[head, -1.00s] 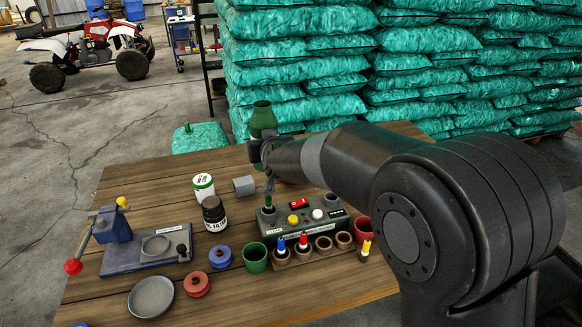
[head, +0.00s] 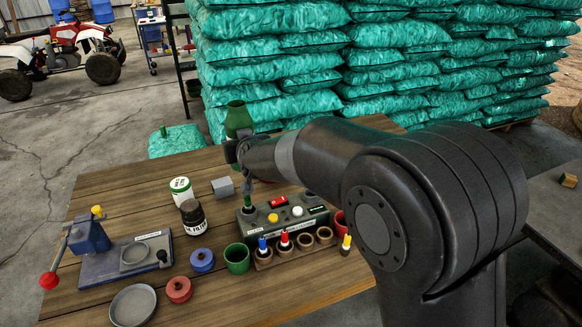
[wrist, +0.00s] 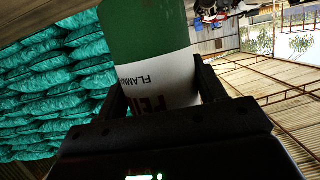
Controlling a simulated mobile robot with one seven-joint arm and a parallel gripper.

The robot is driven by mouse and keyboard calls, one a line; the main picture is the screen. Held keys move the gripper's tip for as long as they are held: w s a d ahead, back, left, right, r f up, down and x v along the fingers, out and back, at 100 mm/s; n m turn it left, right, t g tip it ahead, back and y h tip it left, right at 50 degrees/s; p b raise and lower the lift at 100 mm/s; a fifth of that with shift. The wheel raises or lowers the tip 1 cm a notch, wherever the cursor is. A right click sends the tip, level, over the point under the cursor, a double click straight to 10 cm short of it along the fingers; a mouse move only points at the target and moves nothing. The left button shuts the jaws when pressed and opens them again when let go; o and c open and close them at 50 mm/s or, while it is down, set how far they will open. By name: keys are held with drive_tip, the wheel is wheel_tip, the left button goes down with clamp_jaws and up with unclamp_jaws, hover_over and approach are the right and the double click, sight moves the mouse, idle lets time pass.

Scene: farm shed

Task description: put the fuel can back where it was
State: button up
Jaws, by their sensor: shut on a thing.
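The fuel can (head: 238,118) is green with a white label band, of which "FLAMM" can be read in the wrist view (wrist: 160,72). My gripper (head: 234,150) is shut on the can and holds it above the far edge of the wooden table (head: 150,215). In the wrist view my gripper (wrist: 158,88) has one finger on each side of the white band. The can's lower part is hidden behind my gripper. A green mark on the floor or table showing where the can stood cannot be made out.
A second grey table (head: 545,215) stands right. Stacked teal bags (head: 270,60) rise behind.

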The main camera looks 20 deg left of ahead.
drive_tip(key=w+d+r, duration=0.2)
drive_tip(key=w+d, duration=0.7)
drive_tip(key=d, duration=0.2)
drive_tip(key=w+d+r, duration=0.2)
drive_tip(key=w+d, duration=0.8)
drive_tip(key=w+d+f+n+g+y, duration=0.1)
drive_tip(key=d+f, duration=0.2)
drive_tip(key=d, duration=1)
drive_tip(key=d+f, duration=0.3)
drive_tip(key=d, duration=0.9)
drive_tip(key=shift+w+a+f, duration=0.55)
drive_tip(key=shift+a+f, duration=1.25)
drive_tip(key=shift+f, duration=0.05)
drive_tip(key=shift+w+a+f, duration=0.6)
drive_tip(key=shift+a+f, duration=1.15)
drive_tip(key=shift+f, duration=0.1)
drive_tip(key=shift+w+a+f, duration=0.55)
drive_tip(key=shift+a+f, duration=1.25)
drive_tip(key=shift+f, duration=0.05)
drive_tip(key=shift+f, duration=0.15)
drive_tip(key=o, duration=1.2)
